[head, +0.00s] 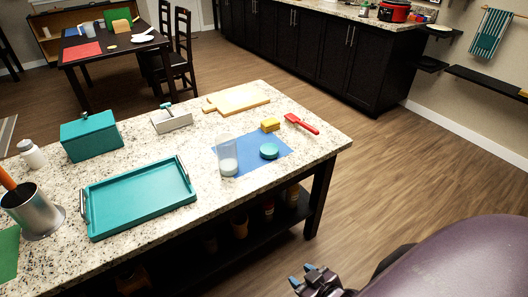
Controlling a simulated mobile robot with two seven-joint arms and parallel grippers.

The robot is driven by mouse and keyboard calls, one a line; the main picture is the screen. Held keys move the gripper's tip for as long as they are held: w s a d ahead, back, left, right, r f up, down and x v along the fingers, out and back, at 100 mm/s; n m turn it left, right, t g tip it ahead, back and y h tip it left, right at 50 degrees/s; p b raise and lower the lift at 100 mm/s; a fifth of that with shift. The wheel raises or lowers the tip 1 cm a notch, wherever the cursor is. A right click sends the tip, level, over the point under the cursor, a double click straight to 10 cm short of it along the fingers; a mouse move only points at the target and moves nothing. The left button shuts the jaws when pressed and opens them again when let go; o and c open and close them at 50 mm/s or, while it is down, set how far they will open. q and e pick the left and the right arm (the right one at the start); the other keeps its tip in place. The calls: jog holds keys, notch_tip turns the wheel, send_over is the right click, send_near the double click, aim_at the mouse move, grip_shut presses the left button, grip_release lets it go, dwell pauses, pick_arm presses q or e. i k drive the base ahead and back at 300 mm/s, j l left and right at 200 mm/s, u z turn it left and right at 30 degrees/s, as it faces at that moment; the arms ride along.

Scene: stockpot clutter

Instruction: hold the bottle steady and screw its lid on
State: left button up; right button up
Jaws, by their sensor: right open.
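A clear bottle (228,160) with pale contents stands upright and open on the blue mat (251,142) on the counter. Its round teal lid (269,151) lies on the mat to the right of the bottle, apart from it. My right gripper (301,275) is at the bottom of the view, in front of the counter and well away from the bottle and lid. It is open, and nothing shows between its fingers. My left gripper is not in view.
A yellow sponge (270,125) and a red utensil (302,124) lie behind the lid. A teal tray (137,200), a teal box (91,136), a white container (171,121) and a cutting board (237,100) surround the bottle's left side. The counter's right end is clear.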

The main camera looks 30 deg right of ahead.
aim_at(226, 144)
jog(key=l+u, duration=0.25)
jog(key=l, duration=1)
jog(key=k+l+u, duration=0.1)
jog(key=l+u, duration=0.2)
jog(key=l, duration=0.95)
